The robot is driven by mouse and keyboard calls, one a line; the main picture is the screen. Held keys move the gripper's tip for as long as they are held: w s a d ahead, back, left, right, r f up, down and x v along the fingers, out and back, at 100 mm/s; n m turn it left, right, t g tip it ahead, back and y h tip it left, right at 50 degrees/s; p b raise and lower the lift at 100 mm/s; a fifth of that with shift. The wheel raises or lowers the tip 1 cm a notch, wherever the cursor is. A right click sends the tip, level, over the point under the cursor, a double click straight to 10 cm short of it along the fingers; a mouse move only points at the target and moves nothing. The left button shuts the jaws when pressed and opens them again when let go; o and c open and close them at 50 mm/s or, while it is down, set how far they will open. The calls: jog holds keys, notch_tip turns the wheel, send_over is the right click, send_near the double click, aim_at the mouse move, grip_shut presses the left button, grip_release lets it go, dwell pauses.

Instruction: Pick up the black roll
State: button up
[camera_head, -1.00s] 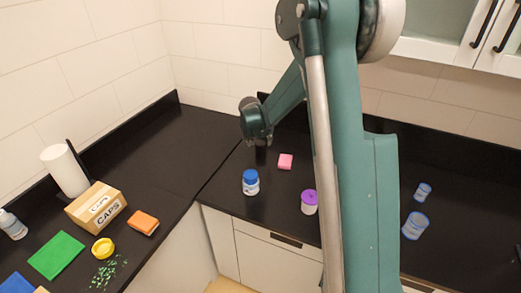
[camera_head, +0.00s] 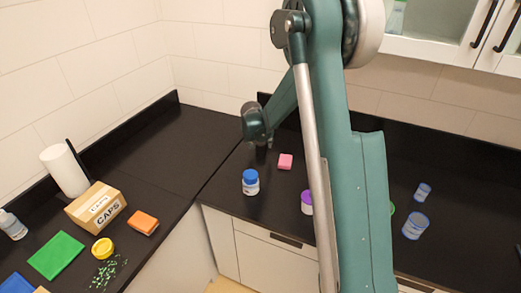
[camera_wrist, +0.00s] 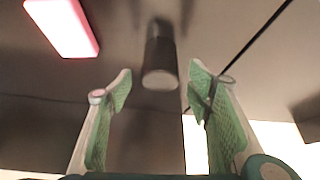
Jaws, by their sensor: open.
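The black roll (camera_wrist: 160,52) shows in the wrist view as a dark cylinder with a paler near end. It lies ahead of my gripper (camera_wrist: 161,75), in line with the gap between the two green-padded fingers. The fingers are open and apart, with nothing held. Whether the roll's near end is between the fingertips or just beyond them I cannot tell. In the head view my gripper (camera_head: 259,141) is low over the back counter, left of the pink block. The roll is hard to make out there against the dark counter.
The pink block (camera_head: 285,161) is close to my gripper. A blue-capped jar (camera_head: 250,182) and a purple-capped jar (camera_head: 307,203), partly behind my arm, stand nearer the front edge. Blue-rimmed containers (camera_head: 416,226) stand right. The left counter holds a CAPS box (camera_head: 96,207) and an orange block (camera_head: 143,222).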

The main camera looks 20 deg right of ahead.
jog(key=shift+x, duration=1.2)
jog(key=c, duration=1)
